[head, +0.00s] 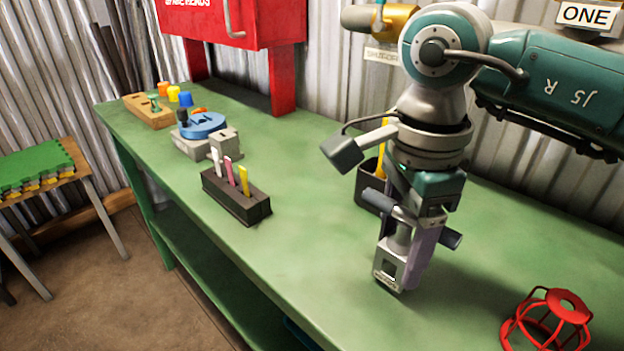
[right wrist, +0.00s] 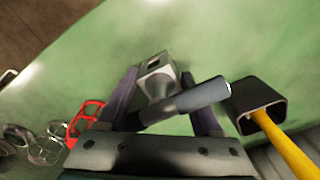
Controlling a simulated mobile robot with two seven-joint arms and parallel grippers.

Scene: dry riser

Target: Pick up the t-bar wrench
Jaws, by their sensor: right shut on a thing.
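The t-bar wrench (head: 395,246) is grey, with a round crossbar handle and a square socket end pointing down. My right gripper (head: 415,250) is shut on it from above, with a purple finger on its near side. The socket end is at or just above the green bench top; I cannot tell whether it touches. In the right wrist view the wrench's crossbar (right wrist: 196,99) lies across between the two fingers of the gripper (right wrist: 162,98), and the square socket shows beyond it. My left gripper is not in view.
A dark holder (head: 369,192) with a yellow-handled tool stands close behind my right gripper. A red wire cage (head: 548,318) lies at the right front. A black block (head: 236,201) with coloured tags and a blue round part (head: 203,125) stand further left. The bench (head: 310,235) between is clear.

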